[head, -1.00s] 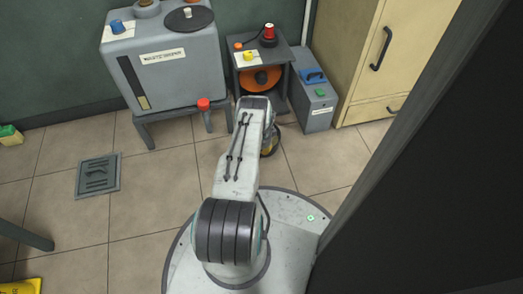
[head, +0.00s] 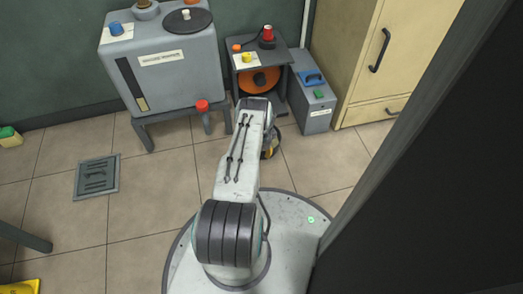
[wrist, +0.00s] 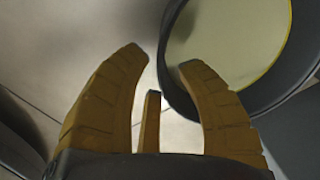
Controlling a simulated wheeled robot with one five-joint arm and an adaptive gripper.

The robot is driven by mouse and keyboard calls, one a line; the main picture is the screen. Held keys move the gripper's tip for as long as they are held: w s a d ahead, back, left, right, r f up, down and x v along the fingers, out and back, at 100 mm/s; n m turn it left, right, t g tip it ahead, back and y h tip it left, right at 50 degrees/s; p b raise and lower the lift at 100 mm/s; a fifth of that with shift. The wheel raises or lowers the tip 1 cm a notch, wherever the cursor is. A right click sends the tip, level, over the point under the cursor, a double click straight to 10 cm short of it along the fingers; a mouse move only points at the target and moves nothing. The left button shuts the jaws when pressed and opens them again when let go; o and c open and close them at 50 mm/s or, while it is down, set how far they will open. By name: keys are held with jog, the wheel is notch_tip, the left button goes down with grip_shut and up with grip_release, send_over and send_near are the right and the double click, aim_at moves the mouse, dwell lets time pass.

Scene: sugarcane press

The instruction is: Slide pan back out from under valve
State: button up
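In the wrist view, a dark round pan (wrist: 180,85) with pale yellowish contents fills the upper right. My gripper (wrist: 162,57) has its yellow fingers spread apart, with the pan's near rim between and beyond the fingertips; the right finger overlaps the pan in the picture. I cannot tell whether a finger touches it. In the head view, my gripper (head: 270,147) shows only partly beside my arm, low in front of the small cart, and the pan is hidden. The red-topped valve (head: 202,105) sits at the lower right of the grey tank, its spout pointing down.
The grey tank (head: 185,75) stands on a low stand (head: 146,127). A small cart (head: 287,62) with an orange disc and a grey box (head: 314,112) stand right of it. A beige cabinet (head: 352,60) is further right. A floor drain cover (head: 97,178) lies left; floor around it is clear.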

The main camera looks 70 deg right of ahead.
jog(key=shift+r, duration=0.15)
notch_tip(320, 180, up, 12)
jog(key=a, duration=0.1)
jog(key=shift+f, duration=0.2)
jog(key=shift+s, duration=0.1)
dwell(0.9)
